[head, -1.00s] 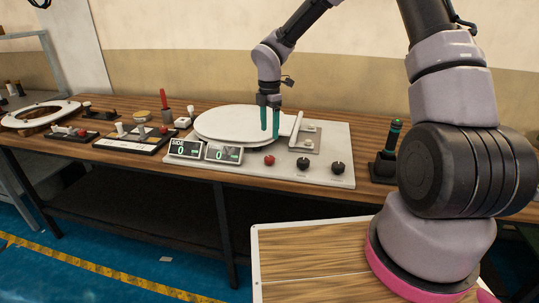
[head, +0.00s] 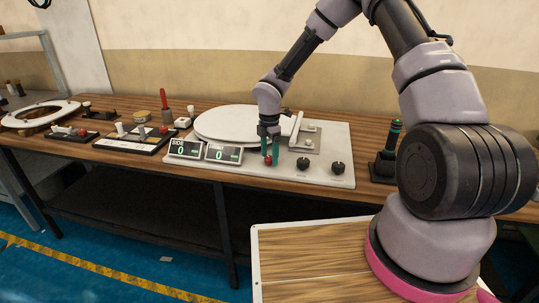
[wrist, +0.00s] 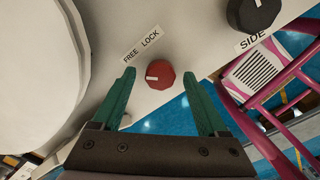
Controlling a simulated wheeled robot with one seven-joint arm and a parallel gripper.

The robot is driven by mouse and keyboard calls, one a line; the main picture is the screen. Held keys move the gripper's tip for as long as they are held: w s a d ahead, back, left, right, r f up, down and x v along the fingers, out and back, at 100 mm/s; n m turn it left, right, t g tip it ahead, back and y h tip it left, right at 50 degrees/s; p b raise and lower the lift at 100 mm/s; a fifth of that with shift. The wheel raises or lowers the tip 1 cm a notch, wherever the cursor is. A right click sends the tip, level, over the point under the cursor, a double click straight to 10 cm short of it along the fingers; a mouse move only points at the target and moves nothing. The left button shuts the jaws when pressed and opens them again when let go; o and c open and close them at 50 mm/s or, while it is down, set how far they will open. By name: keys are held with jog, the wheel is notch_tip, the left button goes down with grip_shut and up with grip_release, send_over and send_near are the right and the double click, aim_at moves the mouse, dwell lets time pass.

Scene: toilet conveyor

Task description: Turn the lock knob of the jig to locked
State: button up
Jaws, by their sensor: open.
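The red lock knob (wrist: 160,75) sits on the light jig plate (wrist: 118,80), beside the printed words FREE and LOCK, in the wrist view. Its white mark points left in that view, toward the FREE side. My gripper (wrist: 165,75) is open, with its green fingers apart on either side of the knob's near part. In the head view my gripper (head: 270,158) is low over the front of the jig plate (head: 315,176), at the red knob (head: 267,160), which is partly hidden by a finger. Whether the fingers touch it I cannot tell.
Two black knobs (head: 303,164) (head: 338,167) stand to the right of the red one. Two small displays (head: 222,153) are to its left. A white toilet seat lid (head: 235,124) lies behind. A black stand with a green top (head: 385,160) is farther right.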

grip_shut()
jog(key=m, duration=0.4)
jog(key=shift+m, duration=0.4)
jog(key=m, duration=0.4)
jog(key=shift+m, duration=0.3)
jog(key=m, duration=0.4)
jog(key=shift+m, duration=2.2)
